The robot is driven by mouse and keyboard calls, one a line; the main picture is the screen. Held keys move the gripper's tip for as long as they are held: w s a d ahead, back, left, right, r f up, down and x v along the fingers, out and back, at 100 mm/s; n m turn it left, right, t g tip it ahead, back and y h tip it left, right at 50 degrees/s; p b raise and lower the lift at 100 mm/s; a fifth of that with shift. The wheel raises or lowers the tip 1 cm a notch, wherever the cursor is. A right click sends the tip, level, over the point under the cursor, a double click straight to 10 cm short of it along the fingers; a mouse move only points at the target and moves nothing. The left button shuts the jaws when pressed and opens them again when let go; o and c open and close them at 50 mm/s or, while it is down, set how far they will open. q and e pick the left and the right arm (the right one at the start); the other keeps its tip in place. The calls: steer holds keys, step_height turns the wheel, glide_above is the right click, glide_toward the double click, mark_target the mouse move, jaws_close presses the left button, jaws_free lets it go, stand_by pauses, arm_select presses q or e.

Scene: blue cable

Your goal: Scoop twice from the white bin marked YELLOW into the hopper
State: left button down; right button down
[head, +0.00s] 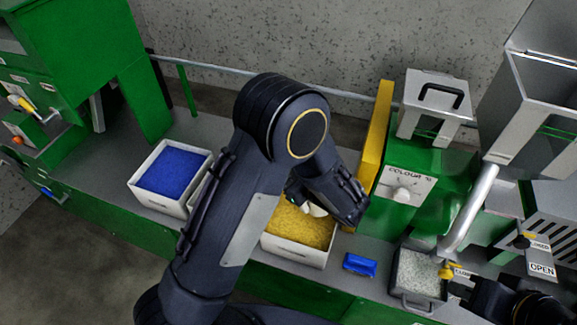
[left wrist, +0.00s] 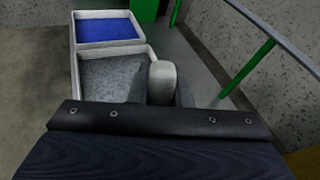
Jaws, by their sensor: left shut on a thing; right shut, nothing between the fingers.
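A white bin (head: 299,256) of yellow granules (head: 300,229) stands at the middle of the bench in the head view; its marking is not readable. My left arm reaches over it, with the left gripper (head: 307,203) low above the granules, shut on what looks like the scoop, mostly hidden. A pale rounded piece (left wrist: 162,82) shows ahead of the gripper in the left wrist view. A grey open-topped hopper (head: 540,90) stands at the upper right.
A white bin of blue granules (head: 172,172) stands left, also in the left wrist view (left wrist: 108,28). A bin with grey contents (left wrist: 112,78) adjoins it. A yellow upright panel (head: 377,140) and green machine (head: 402,220) stand right of the yellow granules. A blue block (head: 360,264) lies nearby.

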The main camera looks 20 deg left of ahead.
arm_select(q)
steer(key=a+f+h+b, duration=0.1)
steer(key=a+f+b, duration=0.5)
steer(key=f+b, duration=0.3)
steer(key=shift+a+f+g, duration=0.2)
steer(key=shift+f+g, duration=0.1)
steer(key=shift+f, duration=1.05)
steer(key=shift+w, duration=0.15)
stand_by(0.5)
